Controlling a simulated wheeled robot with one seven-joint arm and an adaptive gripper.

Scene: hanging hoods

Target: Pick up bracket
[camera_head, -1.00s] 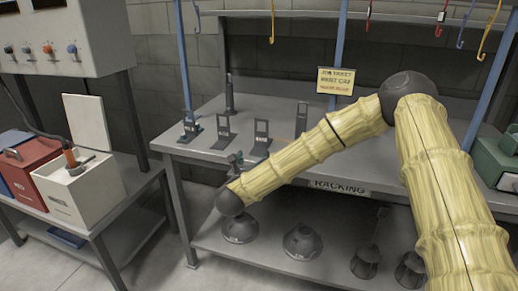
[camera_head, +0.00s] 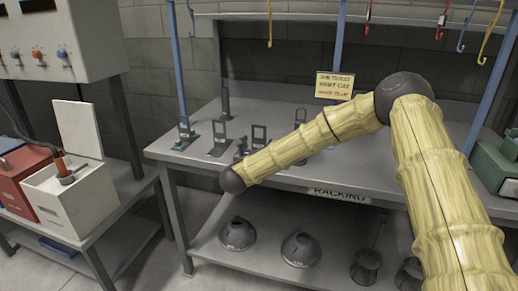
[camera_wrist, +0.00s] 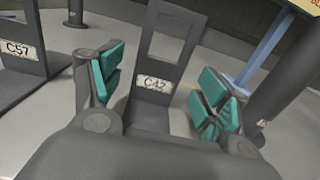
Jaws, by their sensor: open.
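In the wrist view my gripper (camera_wrist: 160,86) is open, its teal-padded fingers on either side of a dark grey upright bracket (camera_wrist: 151,114). The bracket has a square window and a white label that seems to read C42. I cannot tell whether the pads touch it. Another bracket (camera_wrist: 30,75), labelled C57, stands to the left. In the head view several brackets stand upright on the grey bench, among them one at the left (camera_head: 221,140) and one beside my forearm (camera_head: 259,135). My gripper is mostly hidden behind my wrist there.
The bench (camera_head: 290,95) has a sign on a blue post (camera_head: 335,86) behind the brackets. Hooks (camera_head: 439,22) hang above. Dark hoods (camera_head: 237,234) stand on the lower shelf. A side table at left holds a white box (camera_head: 62,200) and a red box (camera_head: 27,180).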

